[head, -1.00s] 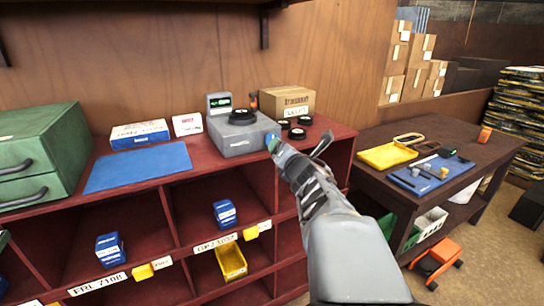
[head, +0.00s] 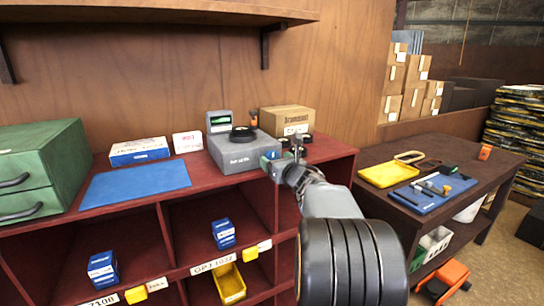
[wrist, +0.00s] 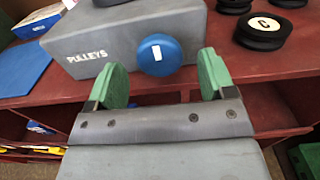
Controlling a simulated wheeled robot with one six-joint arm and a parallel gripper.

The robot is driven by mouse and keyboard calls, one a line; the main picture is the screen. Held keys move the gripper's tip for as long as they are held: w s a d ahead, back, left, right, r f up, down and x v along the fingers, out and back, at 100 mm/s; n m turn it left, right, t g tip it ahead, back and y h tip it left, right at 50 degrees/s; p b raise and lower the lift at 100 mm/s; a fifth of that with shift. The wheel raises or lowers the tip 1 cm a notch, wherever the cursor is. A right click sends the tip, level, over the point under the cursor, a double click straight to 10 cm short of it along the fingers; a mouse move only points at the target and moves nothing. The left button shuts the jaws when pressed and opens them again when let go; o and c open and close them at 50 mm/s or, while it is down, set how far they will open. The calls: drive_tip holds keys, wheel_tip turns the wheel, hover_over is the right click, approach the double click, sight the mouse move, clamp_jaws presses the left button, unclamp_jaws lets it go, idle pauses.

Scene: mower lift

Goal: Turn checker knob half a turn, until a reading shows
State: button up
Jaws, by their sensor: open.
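The grey checker box (head: 232,156) stands on the red shelf top, with a black pulley (head: 242,134) on it and a small display (head: 219,121) behind. The display looks pale green; I cannot read it. In the wrist view the box front (wrist: 100,50) reads "PULLEYS" and carries a round blue knob (wrist: 170,63) with a white, roughly upright mark. My gripper (wrist: 165,78) is open, its green fingertips on either side of the knob's lower part, with gaps to both. In the head view my gripper (head: 279,163) is by the box's front right, mostly hiding the knob.
More black pulleys (wrist: 264,29) lie right of the box, before a cardboard carton (head: 286,120). A blue mat (head: 137,184), small boxes (head: 139,151) and a green drawer cabinet (head: 45,165) are left. A dark bench (head: 450,205) with a yellow tray (head: 390,174) stands right.

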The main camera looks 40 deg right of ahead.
sight(273, 158)
drive_tip(key=shift+w+d, duration=0.2)
drive_tip(key=shift+w, duration=1.35)
drive_tip(key=c, duration=0.9)
